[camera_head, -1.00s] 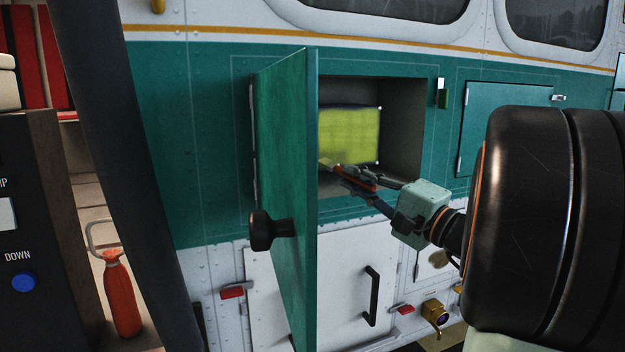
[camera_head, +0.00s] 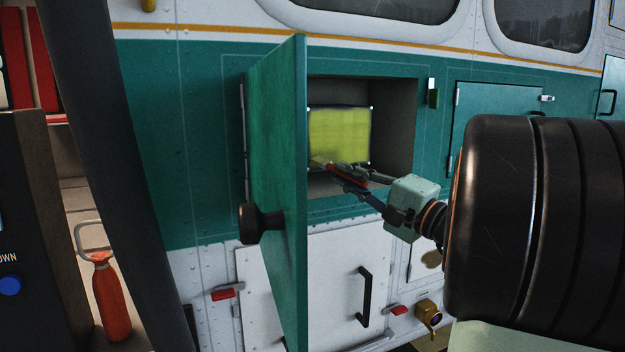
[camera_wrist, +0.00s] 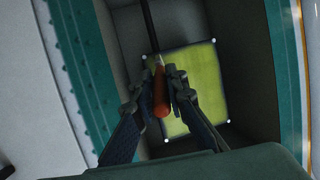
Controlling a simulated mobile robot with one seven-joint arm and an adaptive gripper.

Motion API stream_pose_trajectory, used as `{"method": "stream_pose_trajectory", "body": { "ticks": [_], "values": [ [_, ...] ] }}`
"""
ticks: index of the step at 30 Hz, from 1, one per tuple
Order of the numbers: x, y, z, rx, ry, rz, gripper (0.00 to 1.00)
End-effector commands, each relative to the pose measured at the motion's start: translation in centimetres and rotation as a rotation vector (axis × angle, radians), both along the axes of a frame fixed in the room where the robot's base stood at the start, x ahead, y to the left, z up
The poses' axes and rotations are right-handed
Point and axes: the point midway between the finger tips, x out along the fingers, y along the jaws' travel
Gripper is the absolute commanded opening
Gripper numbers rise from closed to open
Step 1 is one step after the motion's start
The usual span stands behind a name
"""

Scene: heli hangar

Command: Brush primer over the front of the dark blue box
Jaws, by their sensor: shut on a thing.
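The box (camera_head: 341,136) sits at the back of an open recess in the green and white hull. Its front is almost all yellow-green, with a thin dark rim and small white dots at its corners. It also shows in the wrist view (camera_wrist: 204,84). My gripper (camera_head: 346,171) reaches into the recess and is shut on a brush with an orange-red handle (camera_wrist: 161,94). The brush head points toward the lower left of the box front in the head view. Whether the bristles touch the front I cannot tell.
A green door (camera_head: 280,180) with a black knob (camera_head: 258,222) stands open left of the recess. A white lower panel with a black handle (camera_head: 364,297) is below it. A red bottle (camera_head: 109,300) stands at the far left. The recess walls (camera_head: 401,115) closely surround my gripper.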

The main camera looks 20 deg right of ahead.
Motion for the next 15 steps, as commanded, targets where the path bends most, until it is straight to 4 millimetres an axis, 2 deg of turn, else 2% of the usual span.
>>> {"method": "stream_pose_trajectory", "body": {
  "ticks": [7, 15],
  "values": [
    [0.0, -2.3, -0.2, -0.001, 0.001, 0.000, 0.00],
    [0.0, -3.3, -0.1, 0.000, 0.001, -0.001, 0.00]
  ]
}}
